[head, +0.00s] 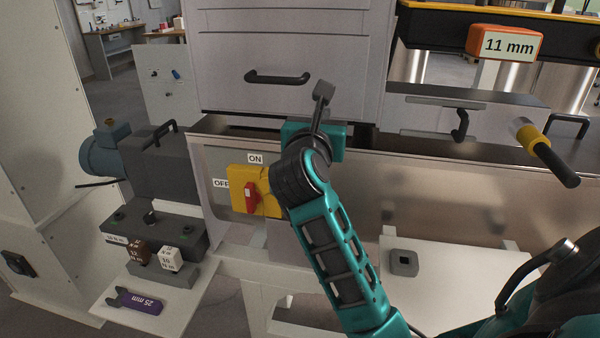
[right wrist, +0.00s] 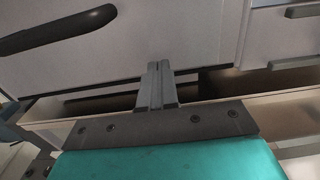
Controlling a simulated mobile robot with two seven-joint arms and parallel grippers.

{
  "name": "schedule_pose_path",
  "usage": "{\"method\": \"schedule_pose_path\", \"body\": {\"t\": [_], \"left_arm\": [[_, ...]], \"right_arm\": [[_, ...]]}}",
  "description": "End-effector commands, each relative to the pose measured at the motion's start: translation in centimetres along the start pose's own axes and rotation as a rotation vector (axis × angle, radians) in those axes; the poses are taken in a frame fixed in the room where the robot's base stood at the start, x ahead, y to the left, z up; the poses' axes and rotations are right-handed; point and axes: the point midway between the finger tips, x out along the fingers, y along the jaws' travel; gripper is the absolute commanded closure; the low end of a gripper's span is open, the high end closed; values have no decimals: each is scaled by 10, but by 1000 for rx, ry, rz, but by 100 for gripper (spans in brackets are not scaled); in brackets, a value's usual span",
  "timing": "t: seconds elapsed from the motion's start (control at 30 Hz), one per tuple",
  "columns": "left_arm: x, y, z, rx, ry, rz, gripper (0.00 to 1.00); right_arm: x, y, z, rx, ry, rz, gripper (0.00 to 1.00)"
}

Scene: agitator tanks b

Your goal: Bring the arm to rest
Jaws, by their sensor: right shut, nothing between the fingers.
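My right arm, teal and black, reaches up through the middle of the head view. Its gripper (head: 322,90) is shut and empty, in front of the grey panel (head: 290,35) with a dark handle (head: 277,77). In the right wrist view the two fingers (right wrist: 157,70) lie together with nothing between them, over the panel's lower part. The dark handle also shows there at upper left (right wrist: 58,30). I cannot tell whether the fingertips touch the panel. My left gripper is not in view.
A yellow switch box with a red knob (head: 250,196) sits left of my forearm. A handle with a yellow collar (head: 545,155) sticks out at right. A small grey block (head: 404,263) lies on the white surface.

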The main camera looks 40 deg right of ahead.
Motion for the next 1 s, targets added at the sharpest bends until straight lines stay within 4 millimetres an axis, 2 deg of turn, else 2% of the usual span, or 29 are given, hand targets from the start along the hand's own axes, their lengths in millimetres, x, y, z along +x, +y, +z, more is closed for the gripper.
{"method": "schedule_pose_path", "body": {"t": [0.3, 0.5, 0.83, 0.93, 1.0], "left_arm": [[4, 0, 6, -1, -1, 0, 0], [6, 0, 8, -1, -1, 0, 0], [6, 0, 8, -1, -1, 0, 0], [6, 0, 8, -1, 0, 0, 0], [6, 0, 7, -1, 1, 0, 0]], "right_arm": [[-47, 1, -2, 3, 4, 3, 100], [-70, 0, -1, 1, 2, 1, 100], [-73, -1, 0, -15, -9, -6, 100], [-73, -5, 0, -101, -68, -34, 100], [-74, -8, 1, -224, -152, -65, 100]]}}
